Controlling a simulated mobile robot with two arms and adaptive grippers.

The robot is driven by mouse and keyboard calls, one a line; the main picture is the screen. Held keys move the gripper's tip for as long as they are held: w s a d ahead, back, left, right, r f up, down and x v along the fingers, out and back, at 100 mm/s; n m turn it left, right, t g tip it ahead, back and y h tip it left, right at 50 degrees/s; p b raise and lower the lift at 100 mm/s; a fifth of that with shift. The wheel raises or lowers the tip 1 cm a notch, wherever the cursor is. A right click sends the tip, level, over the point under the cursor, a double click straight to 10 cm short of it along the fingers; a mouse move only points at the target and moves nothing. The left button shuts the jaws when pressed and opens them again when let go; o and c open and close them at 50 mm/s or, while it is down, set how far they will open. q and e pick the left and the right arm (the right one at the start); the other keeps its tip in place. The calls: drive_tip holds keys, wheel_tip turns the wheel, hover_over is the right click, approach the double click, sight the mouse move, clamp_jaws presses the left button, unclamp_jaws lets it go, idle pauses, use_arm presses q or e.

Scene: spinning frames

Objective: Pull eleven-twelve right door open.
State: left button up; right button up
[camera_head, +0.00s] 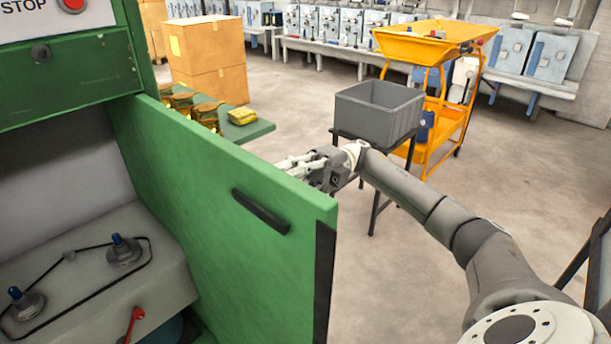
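A green door (220,240) stands swung out from the green machine cabinet (70,75) on the left, its edge toward me. A dark handle (261,212) sits on the door face that I see. My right arm comes in from the right, and my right gripper (300,165) is at the far side of the door, by its top edge. The door partly hides the fingers, so I cannot tell whether they touch it or how far apart they are. Inside the cabinet are spindles with blue tops (122,247) and a dark belt. My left gripper is not in view.
A grey bin (378,108) on a dark stand is beyond my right arm, with an orange cart (436,120) behind it. Cardboard boxes (208,70) and a green shelf with yellow items (248,131) are behind the door.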

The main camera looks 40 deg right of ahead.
drive_tip(key=shift+v, duration=2.85)
drive_tip(key=shift+f, duration=0.1)
